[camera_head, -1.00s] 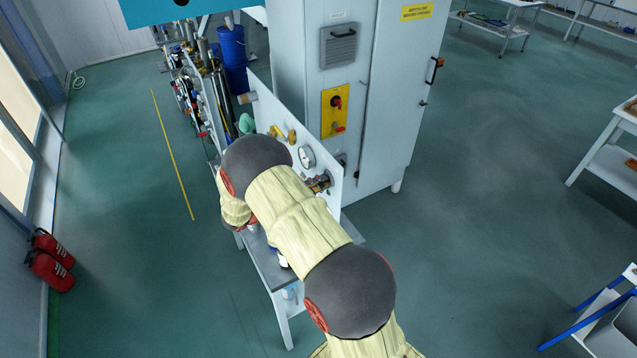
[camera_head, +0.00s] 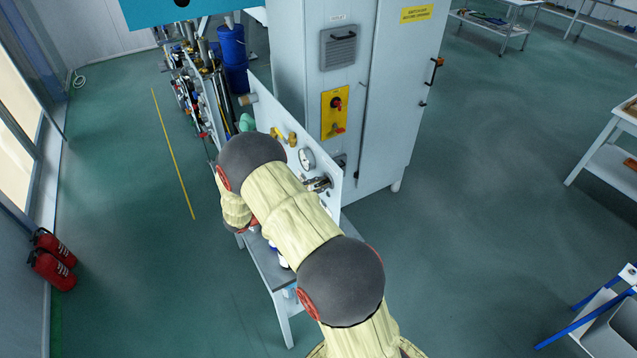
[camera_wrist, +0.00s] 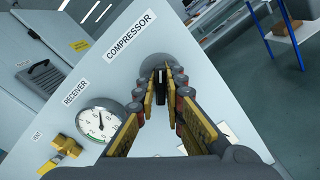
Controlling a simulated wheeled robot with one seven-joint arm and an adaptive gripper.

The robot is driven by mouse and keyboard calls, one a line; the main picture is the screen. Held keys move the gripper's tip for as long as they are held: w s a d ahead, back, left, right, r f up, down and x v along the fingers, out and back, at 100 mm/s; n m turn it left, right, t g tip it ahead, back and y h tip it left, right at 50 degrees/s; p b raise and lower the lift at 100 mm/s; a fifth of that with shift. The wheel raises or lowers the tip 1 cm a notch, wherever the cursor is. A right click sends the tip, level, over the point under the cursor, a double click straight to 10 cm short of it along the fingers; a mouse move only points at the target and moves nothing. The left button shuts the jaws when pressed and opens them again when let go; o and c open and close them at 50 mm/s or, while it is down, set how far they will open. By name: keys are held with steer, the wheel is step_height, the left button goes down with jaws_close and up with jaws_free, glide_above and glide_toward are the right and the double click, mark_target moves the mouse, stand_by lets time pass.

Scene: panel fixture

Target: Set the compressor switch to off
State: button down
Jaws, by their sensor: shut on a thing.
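The compressor switch (camera_wrist: 168,60) is a dark round knob on the pale panel (camera_wrist: 100,75), below the COMPRESSOR label (camera_wrist: 130,36) in the wrist view. My gripper (camera_wrist: 161,74) is shut on its handle, with yellow-padded fingers on both sides. In the head view my gripper (camera_head: 317,184) shows only partly, at the panel beside the gauge; my arm covers the rest.
A round gauge (camera_wrist: 100,122) under the RECEIVER label and a brass vent valve (camera_wrist: 65,145) sit beside the switch. A tall grey cabinet (camera_head: 390,100) stands right behind the panel. Open floor (camera_head: 480,210) lies to the right.

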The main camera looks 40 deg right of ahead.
steer(key=n+p, duration=0.1)
steer(key=n, duration=0.3)
steer(key=shift+s+f+n+p, duration=0.15)
steer(key=shift+n+p, duration=0.15)
steer(key=shift+p, duration=0.1)
steer(key=shift+n+p, duration=0.6)
steer(key=shift+n, duration=0.9)
steer(key=shift+f, duration=0.1)
steer(key=c, duration=1.9)
jaws_free()
steer(key=shift+r, duration=0.2)
steer(key=v, duration=1.2)
steer(key=shift+a+f, duration=0.1)
steer(key=shift+f, duration=0.1)
